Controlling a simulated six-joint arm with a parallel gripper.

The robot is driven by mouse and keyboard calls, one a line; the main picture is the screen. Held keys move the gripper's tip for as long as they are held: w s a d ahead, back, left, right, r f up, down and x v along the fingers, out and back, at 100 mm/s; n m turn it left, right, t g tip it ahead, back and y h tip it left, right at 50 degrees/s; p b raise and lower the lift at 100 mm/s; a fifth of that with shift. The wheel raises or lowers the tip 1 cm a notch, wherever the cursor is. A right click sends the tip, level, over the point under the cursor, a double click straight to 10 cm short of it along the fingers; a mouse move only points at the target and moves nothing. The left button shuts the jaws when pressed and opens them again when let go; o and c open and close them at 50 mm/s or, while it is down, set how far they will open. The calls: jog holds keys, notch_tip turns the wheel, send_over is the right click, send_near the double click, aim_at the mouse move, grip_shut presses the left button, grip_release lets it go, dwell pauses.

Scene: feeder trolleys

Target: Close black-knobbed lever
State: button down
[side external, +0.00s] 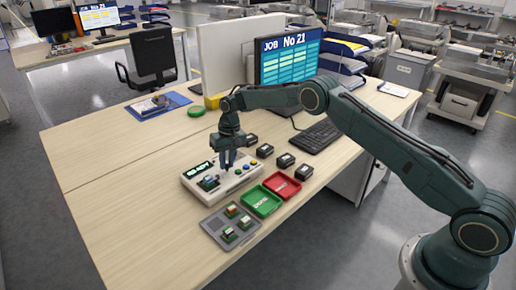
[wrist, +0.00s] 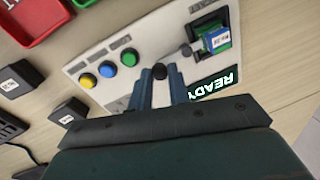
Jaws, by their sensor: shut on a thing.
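The black-knobbed lever shows in the wrist view as a round black knob (wrist: 159,71) between my fingertips. My gripper (wrist: 160,78) is shut on it, one blue finger on each side. In the side external view my gripper (side external: 228,160) points down over the middle of the test box (side external: 245,178); the knob cannot be made out there.
Beside the box lie a grey tray (side external: 213,224) with several small parts, a green tray (side external: 272,208) and a red tray (side external: 283,197). Several black blocks (side external: 285,160), a keyboard (side external: 315,137) and a monitor (side external: 290,62) stand behind.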

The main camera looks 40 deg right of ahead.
jog(key=c, duration=1.3)
grip_release()
jog(key=shift+r, duration=0.15)
jog(key=r, duration=0.4)
jog(key=d+r, duration=0.1)
jog(key=r, duration=0.8)
jog(key=shift+s+d+r, duration=0.2)
jog(key=shift+d, duration=0.2)
